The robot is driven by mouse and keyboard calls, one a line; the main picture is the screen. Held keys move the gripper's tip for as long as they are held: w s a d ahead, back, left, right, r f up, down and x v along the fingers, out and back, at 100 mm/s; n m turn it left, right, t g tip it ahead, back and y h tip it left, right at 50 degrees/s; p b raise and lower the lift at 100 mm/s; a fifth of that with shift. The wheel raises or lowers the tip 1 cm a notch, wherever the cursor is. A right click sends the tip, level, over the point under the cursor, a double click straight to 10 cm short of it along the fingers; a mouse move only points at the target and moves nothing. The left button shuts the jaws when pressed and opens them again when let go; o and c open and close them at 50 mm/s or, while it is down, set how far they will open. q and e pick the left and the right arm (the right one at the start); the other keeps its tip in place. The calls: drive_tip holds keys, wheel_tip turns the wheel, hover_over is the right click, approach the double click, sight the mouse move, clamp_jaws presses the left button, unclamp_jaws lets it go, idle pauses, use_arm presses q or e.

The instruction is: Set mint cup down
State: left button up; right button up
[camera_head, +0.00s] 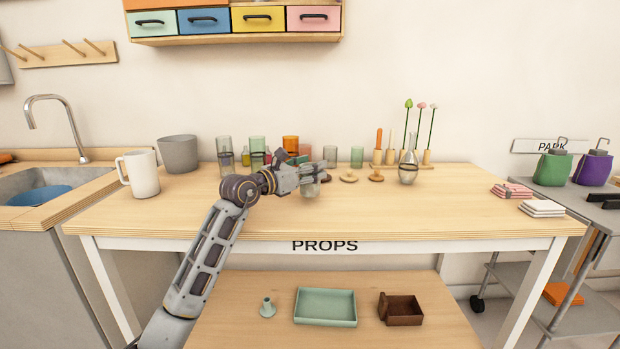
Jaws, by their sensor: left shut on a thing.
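My left gripper (314,170) reaches in from the left over the props table and is shut on a small pale, see-through greenish cup, the mint cup (311,189). The fingers hide much of the cup's upper part. The cup is about upright and low over the tabletop (420,212); I cannot tell whether its base touches the wood. My right gripper is out of view.
Wooden stands (349,177) and a glass vase (408,172) are to the right. A white mug (142,174) stands left. The front middle and right are clear.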

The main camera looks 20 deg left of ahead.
use_arm(q)
drive_tip(key=shift+f+b, duration=0.3)
drive_tip(key=shift+f, duration=0.7)
drive_tip(key=shift+f, duration=0.1)
drive_tip(key=o, duration=1.1)
drive_tip(key=shift+a, duration=0.1)
drive_tip(key=shift+s+a, duration=0.25)
drive_tip(key=shift+s, duration=0.2)
drive_tip(key=shift+p+v, duration=0.95)
drive_tip(key=shift+v, duration=4.5)
